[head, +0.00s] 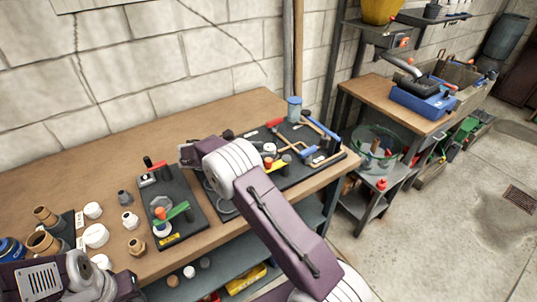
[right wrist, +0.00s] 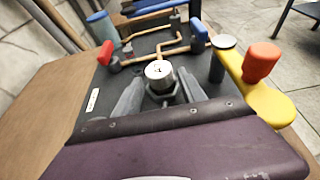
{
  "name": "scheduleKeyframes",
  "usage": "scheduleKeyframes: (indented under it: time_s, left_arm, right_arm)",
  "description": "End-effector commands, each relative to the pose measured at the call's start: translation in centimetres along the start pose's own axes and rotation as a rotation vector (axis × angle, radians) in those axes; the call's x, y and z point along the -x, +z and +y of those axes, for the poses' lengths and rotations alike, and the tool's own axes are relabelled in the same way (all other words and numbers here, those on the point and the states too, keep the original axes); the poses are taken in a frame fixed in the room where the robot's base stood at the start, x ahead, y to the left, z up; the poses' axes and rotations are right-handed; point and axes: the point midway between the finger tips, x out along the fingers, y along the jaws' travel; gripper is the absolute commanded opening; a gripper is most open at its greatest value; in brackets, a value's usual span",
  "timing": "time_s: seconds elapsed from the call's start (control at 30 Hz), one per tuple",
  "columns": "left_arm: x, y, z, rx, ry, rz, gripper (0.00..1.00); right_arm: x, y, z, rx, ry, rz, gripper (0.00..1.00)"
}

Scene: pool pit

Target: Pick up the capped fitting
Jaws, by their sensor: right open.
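A fitting with a round, pale metal cap (right wrist: 158,72) stands on the dark board (right wrist: 112,82) in the right wrist view. My right gripper (right wrist: 160,94) is open, with its grey fingers on either side of the fitting's lower part; whether they touch it cannot be told. In the head view my right arm reaches over the dark boards and hides the fitting. My left arm shows at the lower left of the head view, and its jaws cannot be made out.
White caps and brown pipe pieces stand farther left.

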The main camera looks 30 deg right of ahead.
Motion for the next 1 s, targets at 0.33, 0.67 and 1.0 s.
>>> scheduleKeyframes:
  time_s: [0.33, 0.67, 1.0]
  left_arm:
    - [-0.1, 0.0, 0.0, 0.0, 0.0, 0.0, 0.36]
    - [-0.1, 0.0, 0.0, 0.0, 0.0, 0.0, 0.36]
    - [-0.1, 0.0, 0.0, 0.0, 0.0, 0.0, 0.36]
  right_arm:
    - [-4.4, 0.4, -0.3, 0.0, -0.005, 0.001, 0.48]
    - [-6.3, 0.4, -0.2, -0.001, 0.0, 0.002, 0.48]
    - [-6.2, 0.4, -0.2, -0.001, -0.001, 0.001, 0.0]
